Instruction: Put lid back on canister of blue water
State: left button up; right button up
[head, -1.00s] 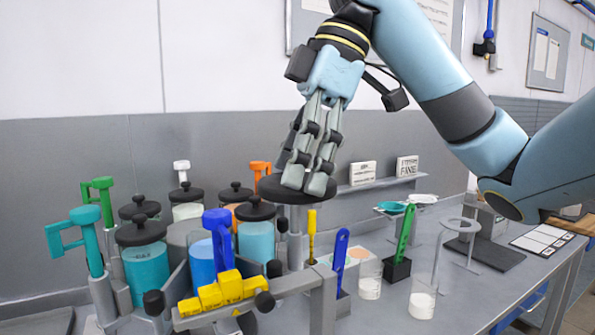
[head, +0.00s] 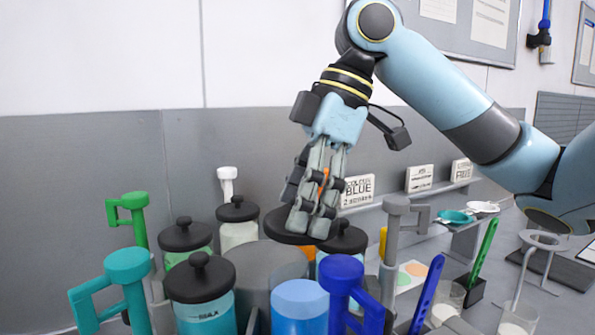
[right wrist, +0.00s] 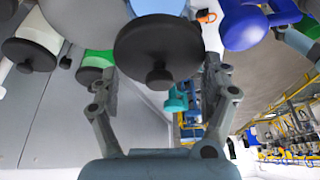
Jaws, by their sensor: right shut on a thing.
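My right gripper (head: 310,222) points down and is shut on a black round lid (head: 284,229), held roughly level. In the right wrist view a black lid with a knob (right wrist: 158,45) shows between the two fingers; exactly where they grip it is hard to tell. The lidless canister of blue water (head: 300,308) stands in front of and below the held lid, in the bottom middle of the head view. The held lid is apart from it. My left gripper is not in view.
Lidded canisters stand close by: teal (head: 200,300), green (head: 186,240) and white (head: 238,222); another black lid (head: 344,238) is just right of the held one. Upright handled tools in teal (head: 128,285), dark blue (head: 342,285) and grey (head: 394,235) crowd the rack.

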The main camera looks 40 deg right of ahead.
aim_at(290, 281)
jog(key=shift+s+f, duration=0.1)
jog(key=shift+f, duration=0.6)
jog(key=shift+w+f, duration=0.2)
jog(key=shift+f, duration=0.8)
jog(key=shift+s+f+b, duration=0.1)
jog(key=shift+f+b, duration=0.6)
jog(key=shift+f, duration=1.55)
jog(key=shift+r+p, duration=0.1)
jog(key=shift+p, duration=0.6)
jog(key=shift+f, duration=0.2)
jog(key=o, duration=0.9)
jog(key=shift+r, duration=0.1)
jog(key=shift+r, duration=3.4)
